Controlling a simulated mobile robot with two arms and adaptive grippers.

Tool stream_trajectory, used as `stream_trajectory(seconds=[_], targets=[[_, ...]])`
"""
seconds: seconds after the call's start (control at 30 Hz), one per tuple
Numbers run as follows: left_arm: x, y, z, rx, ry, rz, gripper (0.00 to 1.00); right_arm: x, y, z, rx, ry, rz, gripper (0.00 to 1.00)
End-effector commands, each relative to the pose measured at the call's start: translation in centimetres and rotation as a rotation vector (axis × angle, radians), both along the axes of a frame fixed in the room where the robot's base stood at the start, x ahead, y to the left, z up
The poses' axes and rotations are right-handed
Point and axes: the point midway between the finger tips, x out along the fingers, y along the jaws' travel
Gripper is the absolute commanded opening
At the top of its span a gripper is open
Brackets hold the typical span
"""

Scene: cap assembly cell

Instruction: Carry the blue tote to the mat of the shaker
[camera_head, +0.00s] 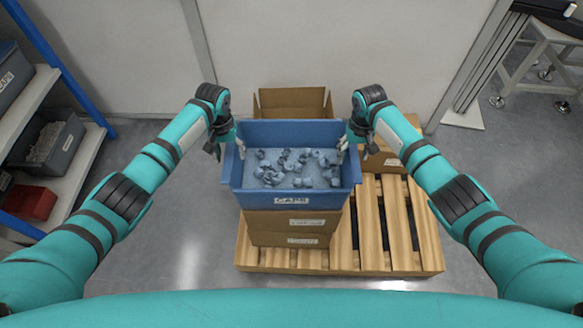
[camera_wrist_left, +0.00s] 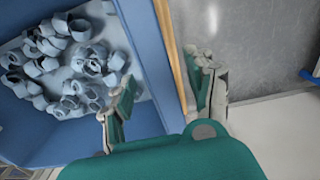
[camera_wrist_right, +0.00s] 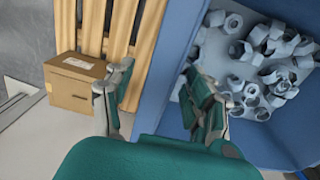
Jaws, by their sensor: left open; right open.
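The blue tote (camera_head: 325,202), labelled on its front, holds several grey-blue caps (camera_head: 295,168) and sits level on stacked cardboard boxes. My left gripper (camera_head: 229,146) is open at the tote's left side; in the left wrist view its fingers lie either side of the tote's wall (camera_wrist_left: 142,35). My right gripper (camera_head: 347,144) is open at the right side; in the right wrist view its fingers lie either side of the wall (camera_wrist_right: 172,50). Whether any finger touches the tote I cannot tell. The shaker and its mat are not in view.
Cardboard boxes (camera_head: 290,228) stand on a wooden pallet (camera_head: 400,225), with an open carton (camera_head: 290,97) behind the tote. A shelf (camera_head: 85,155) with grey and red bins is at left. A metal-legged stand (camera_head: 540,65) is at upper right. Grey floor is clear left of the pallet.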

Motion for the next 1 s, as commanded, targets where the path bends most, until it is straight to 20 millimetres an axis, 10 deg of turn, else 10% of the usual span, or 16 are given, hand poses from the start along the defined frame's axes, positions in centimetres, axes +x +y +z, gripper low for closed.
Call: stream_trajectory(seconds=[0.37,0.8,1.0], targets=[[0.00,0.01,-0.51,0.000,-0.001,0.000,0.55,-0.01,0.02,-0.49,0.000,0.000,0.001,0.56],[0.01,0.08,-0.47,0.001,-0.001,0.001,0.00,0.01,-0.04,-0.46,-0.001,0.000,0.000,0.00],[0.02,0.16,-0.47,0.003,-0.001,0.001,0.00,0.01,-0.13,-0.46,-0.003,0.000,0.000,0.00]])
